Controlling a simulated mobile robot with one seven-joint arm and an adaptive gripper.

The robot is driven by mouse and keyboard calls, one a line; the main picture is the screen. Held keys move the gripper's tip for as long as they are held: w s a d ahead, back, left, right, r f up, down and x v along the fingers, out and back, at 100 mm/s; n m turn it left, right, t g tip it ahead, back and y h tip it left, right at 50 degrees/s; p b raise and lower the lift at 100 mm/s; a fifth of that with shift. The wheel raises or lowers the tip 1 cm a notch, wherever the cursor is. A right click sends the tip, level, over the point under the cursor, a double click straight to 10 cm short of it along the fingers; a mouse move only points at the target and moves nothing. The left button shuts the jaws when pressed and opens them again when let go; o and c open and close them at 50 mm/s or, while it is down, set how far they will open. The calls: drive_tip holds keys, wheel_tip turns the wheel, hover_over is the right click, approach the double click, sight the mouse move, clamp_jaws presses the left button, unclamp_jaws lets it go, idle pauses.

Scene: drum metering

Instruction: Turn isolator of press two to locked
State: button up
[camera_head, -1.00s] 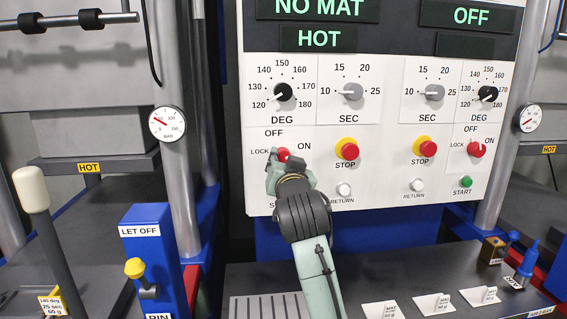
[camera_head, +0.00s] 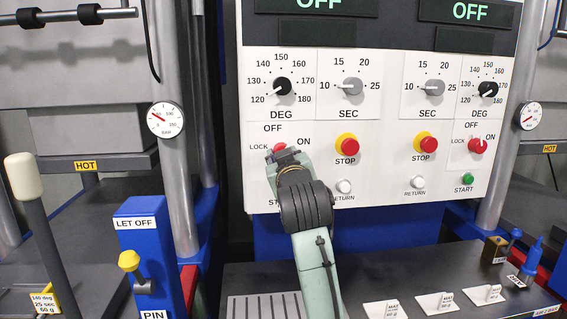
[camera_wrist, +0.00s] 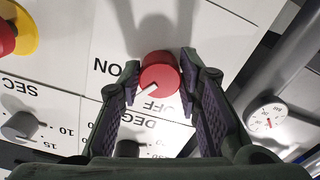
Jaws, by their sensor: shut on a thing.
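The left red isolator knob (camera_head: 279,148) is on the white control panel (camera_head: 390,205), with labels LOCK, OFF and ON around it. My gripper (camera_head: 285,155) is at it and largely covers it. In the wrist view the red knob (camera_wrist: 159,72) is between the two fingers of my gripper (camera_wrist: 160,76), which are shut on its sides. Its white pointer lies between ON and OFF, nearer OFF; this view is upside down. The LOCK label is not visible there. The right isolator (camera_head: 476,146) stands free. I cannot tell which press number each belongs to.
Red stop buttons (camera_head: 347,146) (camera_head: 425,143) with yellow collars and white return buttons (camera_head: 343,186) sit right of my gripper. Dials (camera_head: 282,86) are above. A blue LET OFF post (camera_head: 150,255) and a pale-knobbed lever (camera_head: 24,177) stand at the left.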

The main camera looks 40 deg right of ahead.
drive_tip(key=n+b, duration=0.2)
drive_tip(key=n, duration=0.5)
drive_tip(key=n+b, duration=0.2)
drive_tip(key=n, duration=0.5)
drive_tip(key=n+b, duration=0.2)
drive_tip(key=n, duration=0.6)
drive_tip(key=shift+d+r, duration=0.1)
drive_tip(key=shift+r, duration=0.2)
idle(0.3)
drive_tip(key=o, duration=1.1)
drive_tip(key=shift+o, duration=0.2)
drive_tip(key=v, duration=1.2)
